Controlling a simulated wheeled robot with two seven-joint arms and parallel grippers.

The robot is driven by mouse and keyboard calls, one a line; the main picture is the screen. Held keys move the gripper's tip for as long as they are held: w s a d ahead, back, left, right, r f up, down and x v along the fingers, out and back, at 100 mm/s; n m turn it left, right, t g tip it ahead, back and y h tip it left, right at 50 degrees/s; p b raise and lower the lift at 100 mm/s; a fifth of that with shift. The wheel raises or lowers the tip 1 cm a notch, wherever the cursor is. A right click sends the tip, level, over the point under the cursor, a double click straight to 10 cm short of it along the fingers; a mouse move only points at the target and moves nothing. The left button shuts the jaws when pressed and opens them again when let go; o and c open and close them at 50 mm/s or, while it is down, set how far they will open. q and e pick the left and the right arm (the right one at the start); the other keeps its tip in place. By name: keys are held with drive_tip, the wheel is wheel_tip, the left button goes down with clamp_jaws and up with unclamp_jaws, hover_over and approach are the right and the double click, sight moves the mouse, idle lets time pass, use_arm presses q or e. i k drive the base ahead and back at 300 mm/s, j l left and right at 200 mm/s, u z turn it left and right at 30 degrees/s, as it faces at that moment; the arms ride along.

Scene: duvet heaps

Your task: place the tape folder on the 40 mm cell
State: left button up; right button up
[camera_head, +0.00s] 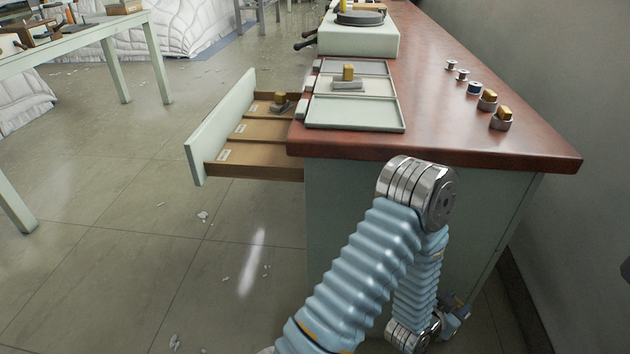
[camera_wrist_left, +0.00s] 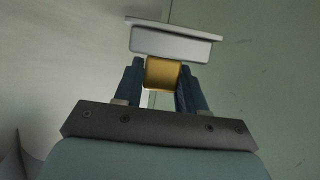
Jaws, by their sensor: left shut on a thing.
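In the left wrist view my left gripper (camera_wrist_left: 160,88) is shut on the gold grip block of a tape folder (camera_wrist_left: 172,44), whose pale grey plate lies beyond the fingertips. In the head view the left gripper (camera_head: 456,312) is small and low beside the counter's front, under my bent arm; its held piece cannot be made out there. Similar gold-topped grey pieces sit on the middle tray (camera_head: 348,80) and in the drawer's far compartment (camera_head: 281,102). The open drawer (camera_head: 196,150) has labelled compartments; the labels are too small to read, so I cannot tell which cell is 40 mm.
The red-brown counter (camera_head: 450,130) holds an empty front tray (camera_head: 352,112), a back tray (camera_head: 355,67) and a pale machine (camera_head: 358,40). Spools and gold-topped round pieces (camera_head: 501,118) line its right side. A green table (camera_head: 100,38) stands at left. Open floor lies between.

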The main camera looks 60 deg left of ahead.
sight(259, 156)
drive_tip(key=l+u, duration=0.1)
drive_tip(key=u, duration=0.25)
drive_tip(key=k+l+u, duration=0.1)
drive_tip(key=u, duration=0.25)
drive_tip(key=k+u, duration=0.1)
drive_tip(key=u, duration=0.25)
